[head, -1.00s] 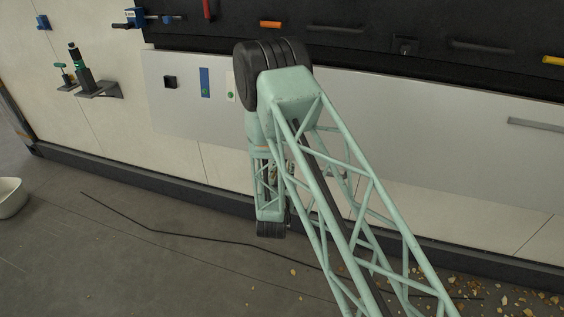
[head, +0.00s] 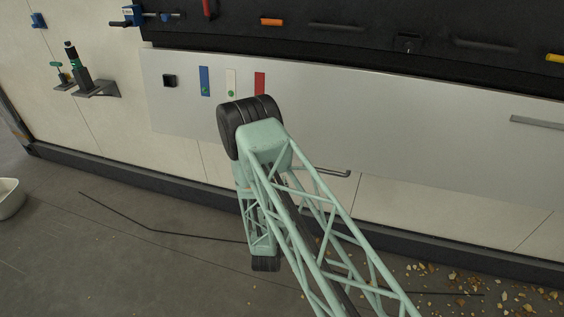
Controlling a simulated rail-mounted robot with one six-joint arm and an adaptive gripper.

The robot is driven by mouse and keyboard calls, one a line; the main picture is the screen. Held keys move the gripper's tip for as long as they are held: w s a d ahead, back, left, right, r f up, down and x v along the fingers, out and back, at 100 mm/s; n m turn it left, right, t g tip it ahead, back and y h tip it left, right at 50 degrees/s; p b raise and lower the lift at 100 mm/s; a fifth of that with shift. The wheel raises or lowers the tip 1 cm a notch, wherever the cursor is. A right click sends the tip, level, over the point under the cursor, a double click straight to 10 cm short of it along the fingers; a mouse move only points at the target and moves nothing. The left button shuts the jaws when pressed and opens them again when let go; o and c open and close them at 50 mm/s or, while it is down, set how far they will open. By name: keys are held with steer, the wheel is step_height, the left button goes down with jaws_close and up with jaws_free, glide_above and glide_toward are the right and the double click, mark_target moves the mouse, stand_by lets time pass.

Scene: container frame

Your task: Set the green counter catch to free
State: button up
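A small green-topped fitting (head: 57,70) sits on a little dark bracket on the pale wall at the far left; it may be the green counter catch, but it is too small to tell its setting. Beside it on its right, a dark upright device (head: 75,66) with a green band stands tilted on a larger grey bracket (head: 98,88). My gripper does not show; my pale green arm fills the middle, well right of these fittings, with its lower section hanging down in front of the wall.
A bent grey bar (head: 335,172) juts out below. A white bowl (head: 8,198) and a dark cable (head: 195,236) lie on the floor, with scattered chips at right.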

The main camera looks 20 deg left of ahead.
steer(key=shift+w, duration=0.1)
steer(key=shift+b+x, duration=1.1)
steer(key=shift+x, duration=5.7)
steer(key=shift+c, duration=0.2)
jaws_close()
